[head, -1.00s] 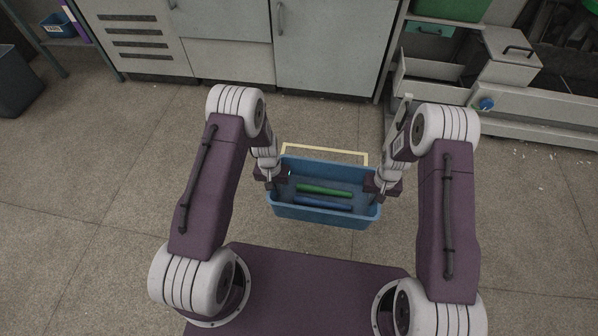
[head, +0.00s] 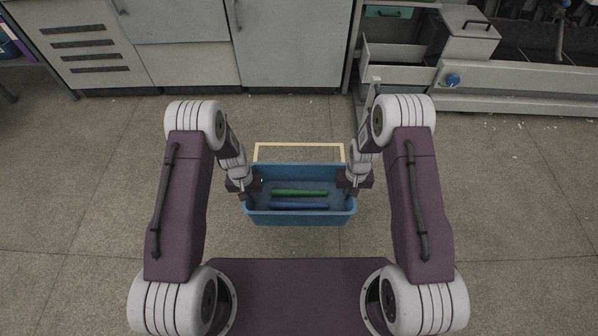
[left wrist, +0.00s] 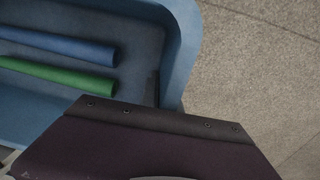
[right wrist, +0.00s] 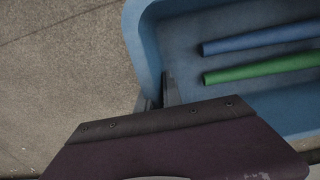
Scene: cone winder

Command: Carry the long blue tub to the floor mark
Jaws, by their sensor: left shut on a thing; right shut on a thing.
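The long blue tub (head: 300,218) hangs level between my two arms in the head view, with a green tube (head: 300,192) and a blue tube (head: 300,206) lying in it. My left gripper (head: 247,189) is shut on the tub's left end wall. My right gripper (head: 353,188) is shut on its right end wall. The tub's corner shows in the left wrist view (left wrist: 180,50) and in the right wrist view (right wrist: 142,50). The floor mark is a pale yellow outline (head: 298,145) on the floor just beyond the tub; its near part is hidden by the tub.
Grey cabinets (head: 290,45) line the back. A machine with an open drawer (head: 395,55) and a blue knob (head: 453,80) stands at the back right. The floor on both sides of the tub is clear.

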